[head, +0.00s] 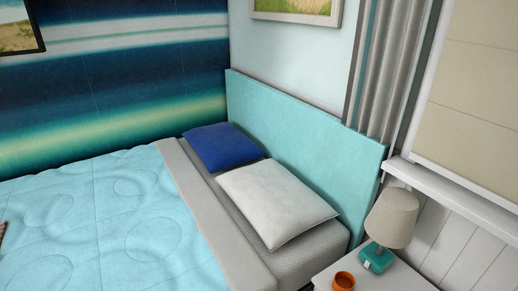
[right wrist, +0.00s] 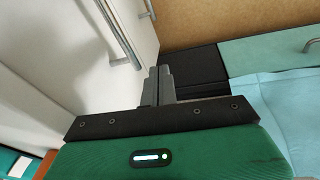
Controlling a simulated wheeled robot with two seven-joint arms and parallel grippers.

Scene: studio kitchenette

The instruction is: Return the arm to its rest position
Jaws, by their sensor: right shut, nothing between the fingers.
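My right gripper (right wrist: 160,82) shows in the right wrist view with its two grey fingers together and nothing between them. It is apart from the white cabinet doors and the black and teal furniture beyond it. Neither gripper shows in the head view, and my left gripper is in no view.
The head view shows a bed with a light blue quilt (head: 100,220), a blue pillow (head: 222,146), a white pillow (head: 276,200) and a teal headboard (head: 300,125). A lamp (head: 390,218) and an orange cup (head: 344,281) stand on a nightstand. White doors with handles (right wrist: 120,35) are close by the right gripper.

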